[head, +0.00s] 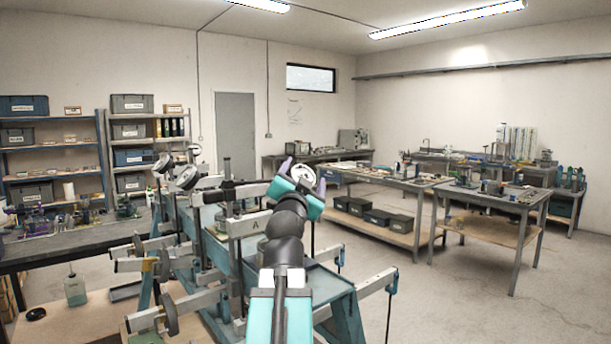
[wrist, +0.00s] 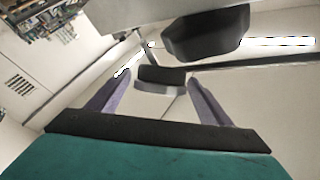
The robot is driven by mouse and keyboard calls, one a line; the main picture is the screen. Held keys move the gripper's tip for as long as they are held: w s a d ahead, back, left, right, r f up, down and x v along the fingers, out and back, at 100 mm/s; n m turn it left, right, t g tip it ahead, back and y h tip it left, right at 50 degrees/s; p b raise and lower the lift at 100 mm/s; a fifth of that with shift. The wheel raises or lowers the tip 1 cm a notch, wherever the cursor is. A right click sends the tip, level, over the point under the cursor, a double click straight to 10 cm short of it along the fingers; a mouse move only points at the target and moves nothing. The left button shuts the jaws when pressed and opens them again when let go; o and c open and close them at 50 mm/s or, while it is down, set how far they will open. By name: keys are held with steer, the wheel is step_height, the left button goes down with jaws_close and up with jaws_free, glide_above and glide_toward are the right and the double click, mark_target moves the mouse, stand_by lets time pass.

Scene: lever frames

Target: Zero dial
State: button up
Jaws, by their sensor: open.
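My gripper (head: 303,179) is in the middle of the head view, with its two purple fingers apart. A pale round dial face (head: 304,174) shows between or just behind the fingers; I cannot tell whether they touch it. In the wrist view my gripper (wrist: 160,80) is open, and a dark block with a grey edge (wrist: 160,76) shows between the fingertips. Its face is not visible there. No dial reading is legible.
Blue-green lever frames (head: 345,312) with grey beams and hanging weights crowd the space around my arm. A plate marked A (head: 255,224) is left of it. A large black part (wrist: 205,35) lies close above the fingers in the wrist view. Open floor (head: 470,300) is at right.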

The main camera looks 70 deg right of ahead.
steer(key=b+v, duration=0.1)
steer(key=v, duration=0.1)
steer(key=shift+a+f, duration=0.2)
steer(key=shift+f, duration=0.05)
steer(key=b+v, duration=0.8)
steer(key=b, duration=0.2)
stand_by(0.4)
steer(key=shift+s+r, duration=0.1)
steer(key=shift+r, duration=0.05)
stand_by(0.3)
